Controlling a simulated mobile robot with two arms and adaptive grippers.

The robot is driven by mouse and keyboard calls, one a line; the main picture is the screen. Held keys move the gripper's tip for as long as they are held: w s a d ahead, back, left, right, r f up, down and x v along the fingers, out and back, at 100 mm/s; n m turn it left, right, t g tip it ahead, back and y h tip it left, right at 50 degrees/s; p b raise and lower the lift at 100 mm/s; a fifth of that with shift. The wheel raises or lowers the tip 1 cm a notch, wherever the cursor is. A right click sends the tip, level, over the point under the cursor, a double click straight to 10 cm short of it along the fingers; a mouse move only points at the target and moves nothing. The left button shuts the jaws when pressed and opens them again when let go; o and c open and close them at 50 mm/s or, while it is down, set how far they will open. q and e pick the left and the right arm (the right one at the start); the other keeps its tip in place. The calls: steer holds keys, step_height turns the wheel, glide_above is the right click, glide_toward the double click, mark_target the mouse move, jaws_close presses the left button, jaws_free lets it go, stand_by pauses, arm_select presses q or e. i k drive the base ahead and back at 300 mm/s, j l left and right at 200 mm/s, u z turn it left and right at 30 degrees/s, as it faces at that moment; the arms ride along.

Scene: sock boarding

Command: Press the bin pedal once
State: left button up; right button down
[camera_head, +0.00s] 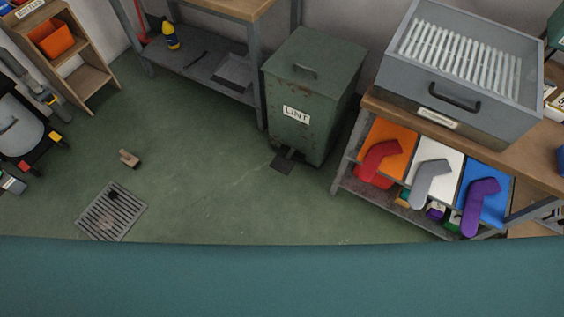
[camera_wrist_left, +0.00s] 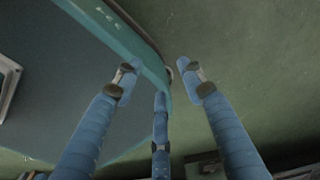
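The green metal lint bin (camera_head: 310,95) stands on the floor right of centre in the head view, upright, with rust marks and a white "LINT" label. Its lid (camera_head: 308,68) is shut. Its dark pedal (camera_head: 282,163) sticks out low at the front, just above the floor. My left gripper (camera_wrist_left: 158,80) shows only in the left wrist view. Its blue fingers are spread apart with nothing between them. The bin and pedal cannot be made out in that view. My right gripper is in neither view.
A workbench (camera_head: 238,8) stands left of the bin. Right of it, a bench carries a grey slatted box (camera_head: 455,75), with coloured sock shapes below. A wooden brush-like block (camera_head: 129,158) and a drain grate (camera_head: 110,212) are on the left floor. Floor before the pedal is clear.

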mark_target(284, 166)
steer(key=i+j+z, duration=0.2)
steer(key=i+j, duration=0.15)
steer(key=j, duration=0.25)
steer(key=i+j+z, duration=0.1)
steer(key=j, duration=0.25)
steer(key=i+j, duration=0.2)
steer(key=i+j+z, duration=0.15)
steer(key=j, duration=0.3)
